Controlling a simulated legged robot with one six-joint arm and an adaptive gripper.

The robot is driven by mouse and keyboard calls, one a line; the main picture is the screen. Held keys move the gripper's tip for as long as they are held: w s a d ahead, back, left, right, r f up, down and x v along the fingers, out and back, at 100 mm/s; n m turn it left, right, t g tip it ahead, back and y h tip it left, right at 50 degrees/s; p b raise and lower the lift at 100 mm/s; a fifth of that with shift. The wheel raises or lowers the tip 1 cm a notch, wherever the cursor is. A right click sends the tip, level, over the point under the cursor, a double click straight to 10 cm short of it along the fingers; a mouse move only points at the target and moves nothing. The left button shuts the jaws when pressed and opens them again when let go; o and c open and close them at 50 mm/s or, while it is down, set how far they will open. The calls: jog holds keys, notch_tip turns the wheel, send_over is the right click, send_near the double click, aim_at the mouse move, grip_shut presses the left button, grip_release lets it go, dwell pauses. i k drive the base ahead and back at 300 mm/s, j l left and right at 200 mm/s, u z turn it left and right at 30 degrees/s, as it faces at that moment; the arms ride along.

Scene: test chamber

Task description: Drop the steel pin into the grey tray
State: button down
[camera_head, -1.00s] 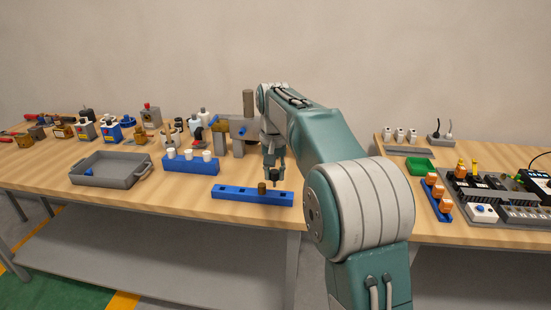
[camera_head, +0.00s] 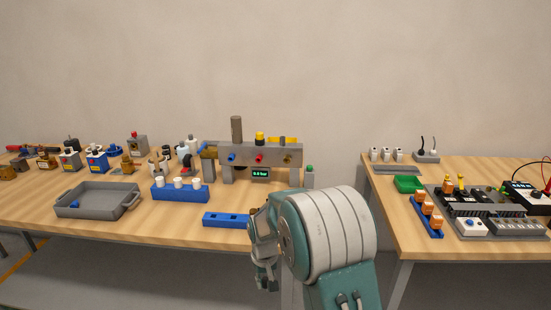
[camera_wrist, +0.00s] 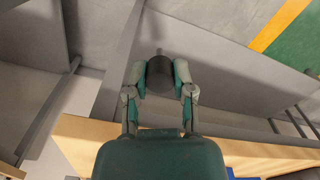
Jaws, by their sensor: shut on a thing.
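My gripper (camera_head: 265,283) hangs low in front of the table's front edge, at the lower middle of the head view. In the wrist view my gripper (camera_wrist: 160,80) is shut on a dark grey cylinder, the steel pin (camera_wrist: 160,70), held between its two fingertips. The pin is not clearly visible in the head view. The grey tray (camera_head: 95,213) sits on the table at the left, well away from my gripper. A small blue thing (camera_head: 75,205) lies inside it.
A blue block with holes (camera_head: 222,219) lies near the table edge, its right part hidden by my arm. A blue rack with white-topped pieces (camera_head: 180,194) stands between it and the tray. A grey fixture with a display (camera_head: 261,173) stands behind. A second table (camera_head: 380,210) is at right.

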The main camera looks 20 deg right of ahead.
aim_at(105, 203)
jog(key=i+j, duration=0.1)
jog(key=j, duration=0.3)
jog(key=i+j, duration=0.15)
jog(key=j, duration=0.25)
jog(key=i+j, duration=0.1)
jog(key=j, duration=0.3)
jog(key=i+j, duration=0.1)
jog(key=j, duration=0.3)
